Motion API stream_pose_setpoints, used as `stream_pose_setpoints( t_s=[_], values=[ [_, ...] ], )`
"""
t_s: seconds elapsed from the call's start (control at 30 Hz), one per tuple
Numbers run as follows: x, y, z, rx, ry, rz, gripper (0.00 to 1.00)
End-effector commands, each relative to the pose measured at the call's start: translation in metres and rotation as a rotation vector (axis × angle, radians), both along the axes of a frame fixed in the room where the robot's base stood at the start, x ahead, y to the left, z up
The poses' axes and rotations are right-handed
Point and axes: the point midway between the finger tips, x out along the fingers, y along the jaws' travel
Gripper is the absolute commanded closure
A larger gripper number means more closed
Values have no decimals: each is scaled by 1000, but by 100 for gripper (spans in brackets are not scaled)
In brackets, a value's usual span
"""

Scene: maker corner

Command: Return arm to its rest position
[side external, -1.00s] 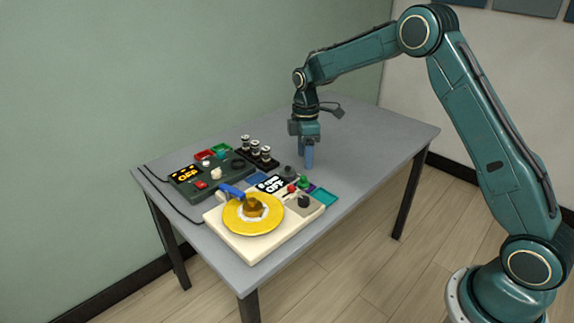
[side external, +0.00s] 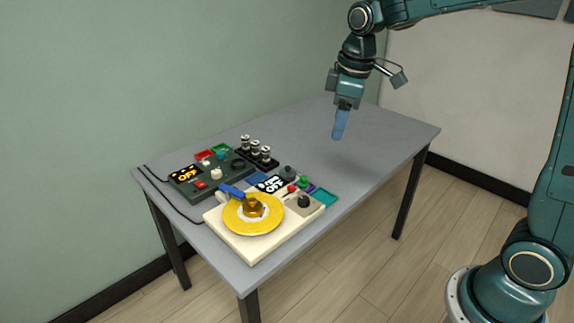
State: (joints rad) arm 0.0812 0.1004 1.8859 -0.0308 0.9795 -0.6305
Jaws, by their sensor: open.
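My gripper (side external: 340,125) hangs in the air above the right part of the grey table, fingers pointing down and slightly left. It is open and holds nothing that I can see. The blue fingers overlap from this side, so the gap between them is hidden. My gripper is apart from everything on the table, up and to the right of the devices.
A cream device with a yellow disc (side external: 238,222) stands at the table's front. A dark control box (side external: 218,183) reading OFF, with cables, stands behind it. A black rack (side external: 258,160) holds several small cylinders. The table's right half (side external: 385,140) is clear.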

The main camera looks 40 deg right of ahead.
Motion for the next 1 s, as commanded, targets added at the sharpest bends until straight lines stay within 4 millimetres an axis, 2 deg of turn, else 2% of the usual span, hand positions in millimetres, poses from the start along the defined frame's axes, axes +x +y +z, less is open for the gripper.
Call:
stream_pose_setpoints(
  t_s=[0.2,0.47,0.7,1.0],
  values=[
    [-46,8,24,18,-66,-110,45],
    [-100,17,38,52,-139,-240,45],
    [-148,22,39,95,-205,-356,45],
    [-200,26,28,157,-279,-490,45]
  ],
)
